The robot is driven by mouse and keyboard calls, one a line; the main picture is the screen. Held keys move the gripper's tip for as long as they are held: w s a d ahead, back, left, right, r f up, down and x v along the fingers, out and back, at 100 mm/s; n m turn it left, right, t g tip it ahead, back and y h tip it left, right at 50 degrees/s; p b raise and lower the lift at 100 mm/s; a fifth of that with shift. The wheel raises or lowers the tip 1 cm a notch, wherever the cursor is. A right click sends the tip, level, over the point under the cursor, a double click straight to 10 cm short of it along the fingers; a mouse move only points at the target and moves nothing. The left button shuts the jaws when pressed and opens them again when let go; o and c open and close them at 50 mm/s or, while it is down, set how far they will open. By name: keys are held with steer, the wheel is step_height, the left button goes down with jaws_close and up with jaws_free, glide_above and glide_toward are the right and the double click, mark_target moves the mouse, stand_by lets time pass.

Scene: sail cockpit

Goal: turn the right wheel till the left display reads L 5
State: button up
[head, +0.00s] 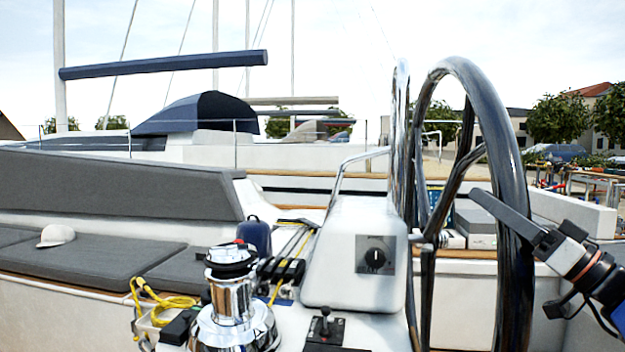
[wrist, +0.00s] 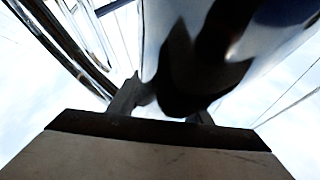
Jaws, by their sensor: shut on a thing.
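The right wheel (head: 480,88) is a large dark glossy ring with dark spokes, seen nearly edge-on at the right of the head view. My gripper (head: 506,215) reaches in from the right and is shut on the near side of its rim. In the wrist view the dark rim (wrist: 190,70) fills the upper middle, between the fingertips of my gripper (wrist: 163,108). I cannot make out a display reading L 5 or any other reading in either view.
A white pedestal (head: 340,235) with a black knob (head: 375,258) stands left of the wheel. A chrome winch (head: 232,300), a small lever (head: 325,325) and yellow rope (head: 165,303) are in front. Grey cushions (head: 100,260) with a white cap (head: 56,236) lie at left.

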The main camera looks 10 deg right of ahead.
steer(key=shift+s+a+f+y, duration=0.15)
steer(key=shift+s+y, duration=0.05)
steer(key=shift+y, duration=0.1)
steer(key=o, duration=1.2)
steer(key=shift+c, duration=0.2)
steer(key=shift+o, duration=1.3)
steer(key=shift+s+a, duration=0.1)
steer(key=shift+f, duration=0.1)
